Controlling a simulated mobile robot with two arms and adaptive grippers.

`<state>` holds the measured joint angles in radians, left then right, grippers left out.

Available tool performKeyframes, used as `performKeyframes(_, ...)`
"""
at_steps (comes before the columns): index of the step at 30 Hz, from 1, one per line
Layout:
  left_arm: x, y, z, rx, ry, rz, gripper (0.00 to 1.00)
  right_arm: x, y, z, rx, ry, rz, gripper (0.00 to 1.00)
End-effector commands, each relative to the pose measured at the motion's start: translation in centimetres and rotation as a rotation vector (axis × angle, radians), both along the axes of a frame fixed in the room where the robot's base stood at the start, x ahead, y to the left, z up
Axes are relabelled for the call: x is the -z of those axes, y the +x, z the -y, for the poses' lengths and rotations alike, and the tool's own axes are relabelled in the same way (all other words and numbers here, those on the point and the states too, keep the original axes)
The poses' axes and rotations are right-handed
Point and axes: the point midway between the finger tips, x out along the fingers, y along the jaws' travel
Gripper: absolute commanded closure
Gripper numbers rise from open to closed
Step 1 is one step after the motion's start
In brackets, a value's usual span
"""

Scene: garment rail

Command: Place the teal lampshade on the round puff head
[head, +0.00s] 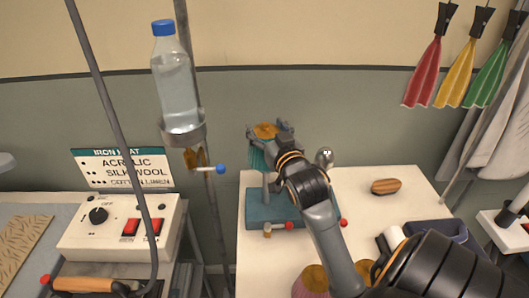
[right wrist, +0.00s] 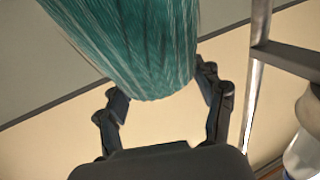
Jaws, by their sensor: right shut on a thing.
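My right gripper (head: 268,136) is shut on the teal lampshade (head: 257,158), a pleated shade with an orange-brown patch at its top. In the right wrist view the lampshade (right wrist: 140,45) fills the space between the fingers. In the head view it is above the left part of a teal stand base (head: 268,208), in line with a grey post. Whether it touches that post is hidden. A rounded silver head (head: 325,157) shows to the right, behind my arm. I cannot tell which head is under the lampshade. My left gripper is out of view.
The stand is on a white table (head: 375,210) with a wooden-backed brush (head: 386,186) and a dark bin (head: 436,231). A water bottle (head: 174,82) hangs on a pole at left, above a control box (head: 122,228). Coloured cloths (head: 455,72) hang at upper right.

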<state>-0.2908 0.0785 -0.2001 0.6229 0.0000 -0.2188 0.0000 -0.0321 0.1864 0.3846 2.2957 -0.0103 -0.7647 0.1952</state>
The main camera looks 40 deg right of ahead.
Motion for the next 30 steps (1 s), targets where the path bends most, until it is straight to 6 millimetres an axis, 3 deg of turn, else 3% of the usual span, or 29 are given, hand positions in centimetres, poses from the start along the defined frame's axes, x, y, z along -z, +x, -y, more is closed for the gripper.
performKeyframes(3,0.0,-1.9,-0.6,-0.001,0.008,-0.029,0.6,1.6,0.0,0.0,0.0,0.001,-0.001,0.7)
performKeyframes(8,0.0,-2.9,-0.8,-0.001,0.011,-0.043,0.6,3.2,0.0,0.0,0.0,0.0,-0.001,0.7)
performKeyframes(13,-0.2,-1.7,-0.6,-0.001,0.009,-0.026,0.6,5.5,0.0,0.0,0.0,0.0,0.0,0.73)
performKeyframes(14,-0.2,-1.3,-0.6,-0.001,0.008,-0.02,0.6,5.7,0.0,0.0,0.0,0.0,0.001,0.79)
performKeyframes(18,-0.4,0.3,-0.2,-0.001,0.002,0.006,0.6,5.9,0.0,0.0,0.0,-0.002,0.002,0.78)
performKeyframes(21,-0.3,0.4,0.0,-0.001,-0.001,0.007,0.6,5.9,0.0,0.0,0.0,-0.001,0.002,0.78)
performKeyframes(22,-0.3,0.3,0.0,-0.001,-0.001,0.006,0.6,5.9,0.0,0.0,0.0,0.0,0.001,0.29)
performKeyframes(25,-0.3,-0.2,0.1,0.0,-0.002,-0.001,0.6,5.9,0.0,0.0,0.0,0.0,0.001,0.08)
performKeyframes(30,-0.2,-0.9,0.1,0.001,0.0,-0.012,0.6,5.8,0.0,0.0,0.0,-0.001,0.002,0.07)
